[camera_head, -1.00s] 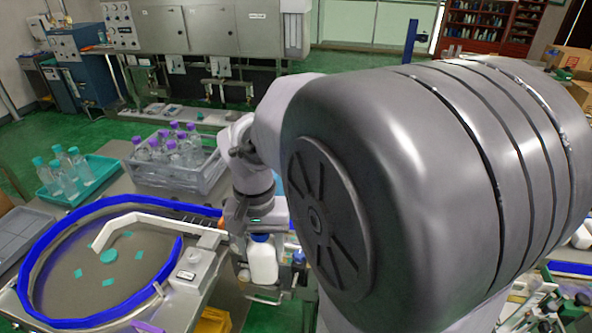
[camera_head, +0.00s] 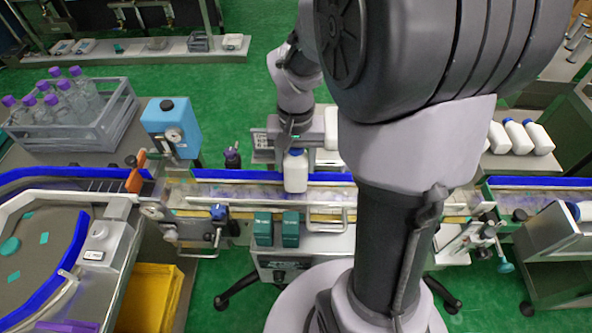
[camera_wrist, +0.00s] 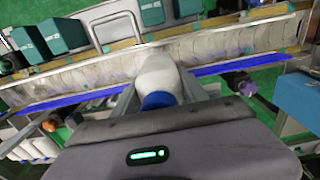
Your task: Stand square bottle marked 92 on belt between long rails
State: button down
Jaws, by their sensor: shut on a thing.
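A white square bottle with a blue cap (camera_head: 295,172) is held neck-up by my gripper (camera_head: 292,146). In the wrist view the bottle (camera_wrist: 155,72) points away from me, its blue cap between the two fingers of my gripper (camera_wrist: 160,98). The fingers are shut on it near the cap. No number is legible on it. The belt (camera_head: 245,190) runs left to right between long rails, and the bottle's lower end overlaps the belt strip in both views. Whether its base touches the belt cannot be told. The belt also shows in the wrist view (camera_wrist: 85,72).
Two green boxes (camera_head: 290,228) and a wire guard (camera_head: 325,220) stand on the belt's near side. My arm hides part of the belt.

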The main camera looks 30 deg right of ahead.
aim_at(297, 182)
notch_tip(297, 182, down, 7)
jog(key=shift+d+f+b, duration=0.1)
jog(key=shift+f+b, duration=0.1)
jog(key=shift+b, duration=0.95)
jog(key=shift+f, duration=0.2)
jog(key=c, duration=0.6)
grip_release()
jog(key=shift+r, duration=0.1)
jog(key=r+p, duration=0.1)
jog(key=r, duration=0.3)
jog(key=r+p, duration=0.2)
jog(key=r, duration=0.3)
jog(key=a+r+p, duration=0.1)
jog(key=r+p, duration=0.1)
jog(key=r, duration=0.2)
jog(key=shift+s+r, duration=0.15)
jog(key=shift+r, duration=0.2)
jog(key=s+a+r+t, duration=0.2)
jog(key=s+a+r, duration=0.1)
jog(key=a, duration=0.1)
jog(key=s+a+r+n+t+y, duration=0.1)
jog(key=s+a+r+t, duration=0.1)
jog(key=s+a+r, duration=0.1)
jog(key=s+a+r+n+t+y, duration=0.1)
jog(key=s+a+r, duration=0.2)
jog(key=s+a, duration=0.2)
jog(key=shift+a+r+t, duration=0.3)
jog(key=shift+a+t, duration=0.1)
jog(key=shift+a, duration=0.45)
